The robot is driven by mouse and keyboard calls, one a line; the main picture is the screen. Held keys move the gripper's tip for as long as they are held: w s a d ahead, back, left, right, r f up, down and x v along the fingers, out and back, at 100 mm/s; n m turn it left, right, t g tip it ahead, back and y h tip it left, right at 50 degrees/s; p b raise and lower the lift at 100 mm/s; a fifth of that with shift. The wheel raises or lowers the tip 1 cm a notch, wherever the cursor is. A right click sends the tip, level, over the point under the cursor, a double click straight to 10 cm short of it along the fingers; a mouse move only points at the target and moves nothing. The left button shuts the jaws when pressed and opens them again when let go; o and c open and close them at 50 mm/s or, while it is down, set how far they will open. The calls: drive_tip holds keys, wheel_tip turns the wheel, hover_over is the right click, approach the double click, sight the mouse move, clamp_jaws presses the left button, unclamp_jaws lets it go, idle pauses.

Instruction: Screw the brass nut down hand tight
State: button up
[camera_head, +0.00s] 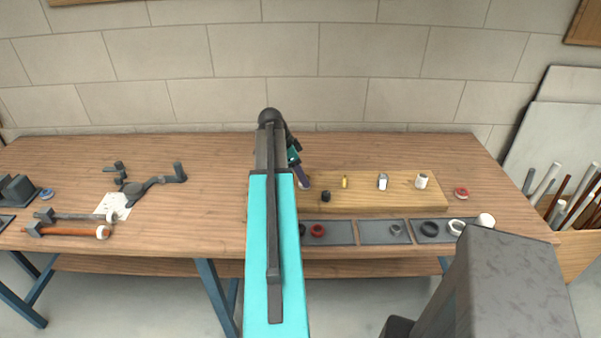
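A light wooden board (400,200) lies on the workbench and carries a row of small fittings. A small brass-yellow piece (344,182) stands upright on it; it is too small to tell whether it is the brass nut or a fitting with the nut on it. My gripper (304,184) hangs over the left part of the board, left of the brass piece and apart from it. My turquoise arm covers the board's left end. The fingers are dark and tiny here, so their opening, and anything between them, cannot be made out.
A black fitting (326,196), a silver one (382,181) and a white one (421,181) stand on the board. Grey trays (372,233) with rings lie in front. Wrenches and an orange-handled tool (70,231) lie left.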

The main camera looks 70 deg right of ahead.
drive_tip(key=c, duration=1.2)
drive_tip(key=shift+o, duration=0.2)
drive_tip(key=shift+w+d+m+g+y+b, duration=0.1)
drive_tip(key=shift+d+m+g+y+b, duration=0.15)
drive_tip(key=shift+m, duration=0.6)
drive_tip(key=shift+w+d+m+g+y+b, duration=0.15)
drive_tip(key=shift+m+y, duration=0.1)
drive_tip(key=shift+m, duration=0.6)
drive_tip(key=shift+s+a+m+y, duration=0.1)
drive_tip(key=shift+m+y, duration=0.2)
drive_tip(key=shift+m, duration=0.2)
drive_tip(key=shift+d+f+m+y, duration=0.1)
drive_tip(key=shift+d+m+y, duration=0.1)
drive_tip(key=shift+m, duration=0.3)
drive_tip(key=shift+d+m+y, duration=0.1)
drive_tip(key=shift+m+y, duration=0.1)
drive_tip(key=shift+m, duration=0.3)
drive_tip(key=shift+m+y+b, duration=0.4)
drive_tip(key=shift+m, duration=0.8)
